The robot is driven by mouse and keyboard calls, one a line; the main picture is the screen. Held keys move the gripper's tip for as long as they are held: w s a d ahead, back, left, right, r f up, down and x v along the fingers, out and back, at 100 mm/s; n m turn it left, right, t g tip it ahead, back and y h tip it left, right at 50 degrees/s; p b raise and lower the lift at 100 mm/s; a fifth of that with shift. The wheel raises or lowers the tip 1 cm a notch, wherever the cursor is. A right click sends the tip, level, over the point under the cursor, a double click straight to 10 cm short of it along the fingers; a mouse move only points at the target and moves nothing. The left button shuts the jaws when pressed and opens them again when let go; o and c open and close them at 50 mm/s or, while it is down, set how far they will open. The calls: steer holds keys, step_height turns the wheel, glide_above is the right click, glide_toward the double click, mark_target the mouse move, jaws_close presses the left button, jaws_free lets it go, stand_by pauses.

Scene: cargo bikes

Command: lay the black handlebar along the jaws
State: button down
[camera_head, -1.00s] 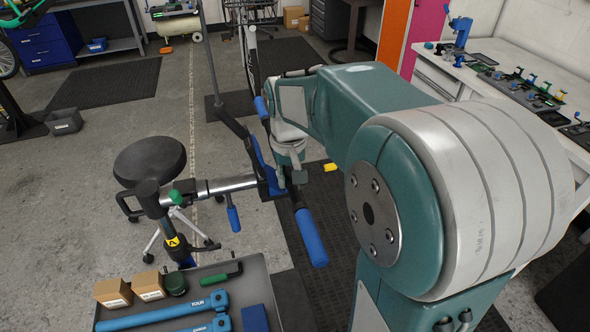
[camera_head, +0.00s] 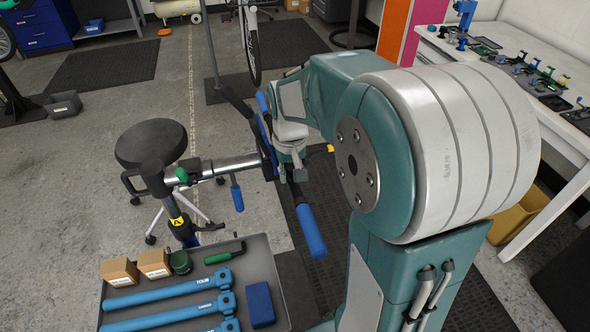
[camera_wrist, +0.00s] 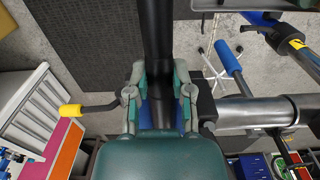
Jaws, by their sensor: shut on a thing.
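The black handlebar has blue grips; its near grip (camera_head: 311,232) and far grip (camera_head: 261,102) show in the head view. In the wrist view its black tube (camera_wrist: 156,30) runs up and down between my fingers. My gripper (camera_head: 294,168) is shut on the tube, and its fingers also show in the wrist view (camera_wrist: 158,88). The blue jaws (camera_head: 265,145) sit at the end of the stand's silver arm (camera_head: 228,168). In the wrist view blue shows under the tube. The bar lies close over the jaws, roughly lined up; whether they touch is hidden.
A grey tray (camera_head: 281,293) with blue tools and small boxes stands at the front. A black stool (camera_head: 151,143) is at the left. A workbench (camera_head: 565,126) stands at the right. A blue-handled lever (camera_head: 237,198) hangs below the stand arm.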

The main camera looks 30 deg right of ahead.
steer(key=shift+c, duration=2.4)
jaws_free()
steer(key=shift+d, duration=0.15)
steer(key=shift+o, duration=0.2)
steer(key=shift+d, duration=0.15)
steer(key=shift+a+r, duration=0.2)
steer(key=shift+r, duration=0.2)
step_height(320, 180, up, 11)
steer(key=shift+d+r, duration=0.15)
steer(key=shift+d, duration=0.05)
steer(key=shift+s, duration=0.15)
